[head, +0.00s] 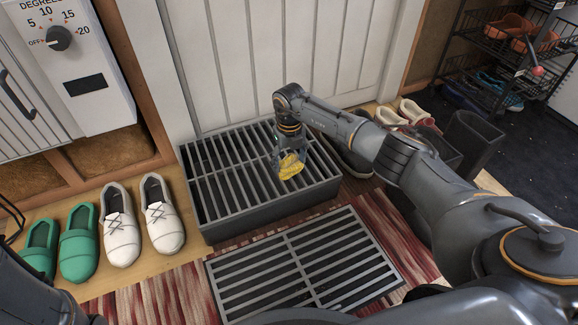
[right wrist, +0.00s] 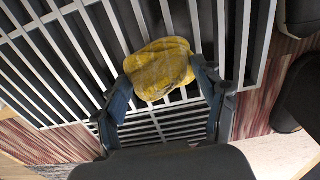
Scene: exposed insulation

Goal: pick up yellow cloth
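The yellow cloth (head: 291,165) is a small crumpled bundle over the slatted top of the raised grey grate box (head: 215,232). My right gripper (head: 288,158) reaches down from above with the cloth at its fingertips. In the right wrist view, the cloth (right wrist: 160,68) sits between the two fingertips of my right gripper (right wrist: 160,72), with a finger against each side. I cannot tell whether the cloth still touches the slats. My left gripper is not in view; only a dark part of my left arm shows at the lower left.
A flat grate (head: 290,240) lies on the red striped rug (head: 175,297) in front of the box. Green slippers (head: 79,243) and white shoes (head: 120,225) stand left. More shoes, a dark bin (head: 470,140) and a wire rack (head: 505,60) are right. A white door stands behind.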

